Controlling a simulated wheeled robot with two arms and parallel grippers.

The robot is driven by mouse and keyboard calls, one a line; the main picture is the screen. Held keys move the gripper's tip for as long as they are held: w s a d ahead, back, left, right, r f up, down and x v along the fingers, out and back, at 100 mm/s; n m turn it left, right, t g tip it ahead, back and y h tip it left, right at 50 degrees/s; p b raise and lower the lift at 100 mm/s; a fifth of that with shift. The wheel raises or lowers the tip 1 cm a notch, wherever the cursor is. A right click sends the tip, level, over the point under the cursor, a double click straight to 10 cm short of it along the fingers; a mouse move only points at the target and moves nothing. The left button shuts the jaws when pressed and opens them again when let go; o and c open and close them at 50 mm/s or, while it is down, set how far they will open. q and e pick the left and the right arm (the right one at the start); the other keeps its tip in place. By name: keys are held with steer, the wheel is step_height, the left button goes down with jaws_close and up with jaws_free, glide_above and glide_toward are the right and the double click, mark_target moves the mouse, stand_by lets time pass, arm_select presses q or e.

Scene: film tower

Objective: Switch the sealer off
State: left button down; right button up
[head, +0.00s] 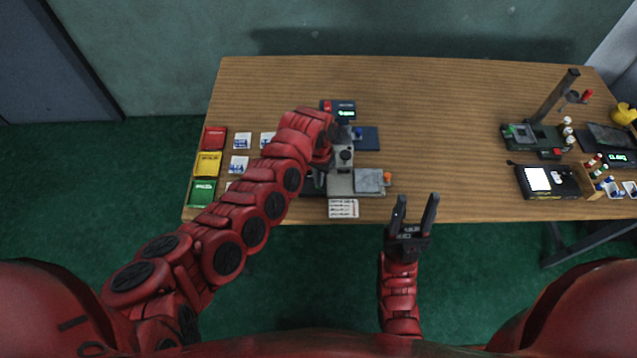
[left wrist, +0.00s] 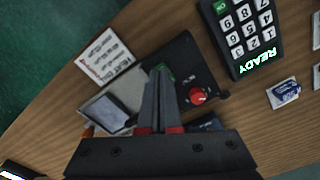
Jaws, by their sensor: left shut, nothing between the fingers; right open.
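The sealer (left wrist: 193,62) is a dark unit with a red knob (left wrist: 198,96) and a small green switch (left wrist: 169,74) on top. In the head view, my left arm covers most of its control panel; a grey flat pad (head: 368,180) shows at its right. My left gripper (left wrist: 158,72) is shut and empty, its tips over the panel beside the green switch, which they partly hide. Whether they touch it I cannot tell. My right gripper (head: 416,203) is open and empty at the table's front edge.
A keypad (left wrist: 250,35) reading READY stands near the sealer. A printed card (head: 343,208) lies in front. Red, yellow and green boxes (head: 208,164) stand at the left, several small packs beside them. Other equipment (head: 540,138) fills the right; the table between is clear.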

arm_select(q)
steer(key=shift+f+b, duration=0.45)
steer(key=shift+f, duration=0.25)
steer(key=shift+s+r, duration=0.1)
steer(key=shift+r, duration=0.05)
steer(key=shift+r+p, duration=0.95)
steer(key=shift+p, duration=0.15)
step_height(320, 180, up, 5)
steer(key=p, duration=0.4)
steer(key=shift+f, duration=0.1)
